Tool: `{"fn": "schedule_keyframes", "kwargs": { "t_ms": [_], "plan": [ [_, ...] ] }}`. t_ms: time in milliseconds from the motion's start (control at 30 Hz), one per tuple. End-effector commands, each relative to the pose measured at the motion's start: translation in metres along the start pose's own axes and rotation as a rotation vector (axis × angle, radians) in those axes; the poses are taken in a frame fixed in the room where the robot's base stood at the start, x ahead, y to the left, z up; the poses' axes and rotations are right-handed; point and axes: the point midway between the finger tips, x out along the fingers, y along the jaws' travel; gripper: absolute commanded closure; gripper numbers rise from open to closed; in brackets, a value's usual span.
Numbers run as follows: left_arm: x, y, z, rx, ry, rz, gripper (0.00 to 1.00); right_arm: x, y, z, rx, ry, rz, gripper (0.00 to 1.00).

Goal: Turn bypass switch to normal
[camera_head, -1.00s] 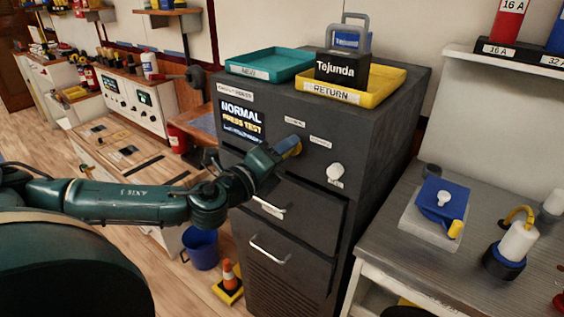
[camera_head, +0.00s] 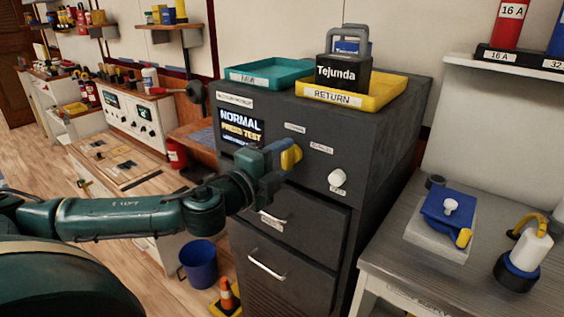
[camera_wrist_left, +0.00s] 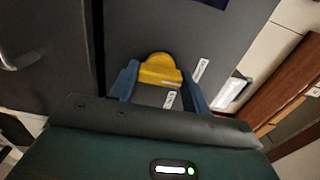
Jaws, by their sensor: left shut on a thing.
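The yellow bypass switch handle (camera_head: 290,157) is on the front of the dark grey cabinet (camera_head: 313,232). It also shows in the left wrist view (camera_wrist_left: 160,70), between two blue fingers. My left gripper (camera_head: 284,157) is shut on this handle, with a finger on either side. Small labels sit on the panel above and to the right of the handle; I cannot read them clearly. The display (camera_head: 241,132) on the cabinet reads "NORMAL" and "PRESS TEST". A white round knob (camera_head: 337,177) is lower right of the handle. My right gripper is not in view.
On the cabinet top are a teal tray (camera_head: 244,76), a yellow "RETURN" tray (camera_head: 333,99) and a black Tejunda box (camera_head: 343,76). A grey bench (camera_head: 388,248) stands to the right. A blue bucket (camera_head: 199,263) and a small cone (camera_head: 227,295) are on the floor.

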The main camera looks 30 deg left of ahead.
Motion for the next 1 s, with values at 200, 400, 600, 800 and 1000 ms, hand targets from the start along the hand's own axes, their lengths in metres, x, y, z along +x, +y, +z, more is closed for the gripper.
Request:
{"fn": "schedule_keyframes", "kwargs": {
  "t_ms": [200, 400, 600, 800, 1000],
  "plan": [
    [-0.0001, 0.0001, -0.0005, -0.008, 0.001, 0.001, 0.76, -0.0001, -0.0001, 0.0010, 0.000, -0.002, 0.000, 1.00],
    [-0.0001, 0.0001, -0.0005, -0.007, 0.001, 0.001, 0.46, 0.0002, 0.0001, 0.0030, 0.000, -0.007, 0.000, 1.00],
    [0.0000, 0.0000, -0.0003, -0.005, 0.000, 0.000, 0.31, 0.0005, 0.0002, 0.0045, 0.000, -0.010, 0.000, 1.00],
    [-0.0001, 0.0000, -0.0002, -0.004, 0.000, 0.000, 0.31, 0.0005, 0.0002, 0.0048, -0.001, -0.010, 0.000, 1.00],
    [-0.0097, 0.0023, 0.0015, 0.001, -0.003, 0.002, 0.31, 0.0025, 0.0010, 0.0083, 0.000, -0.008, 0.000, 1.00]
  ]
}}
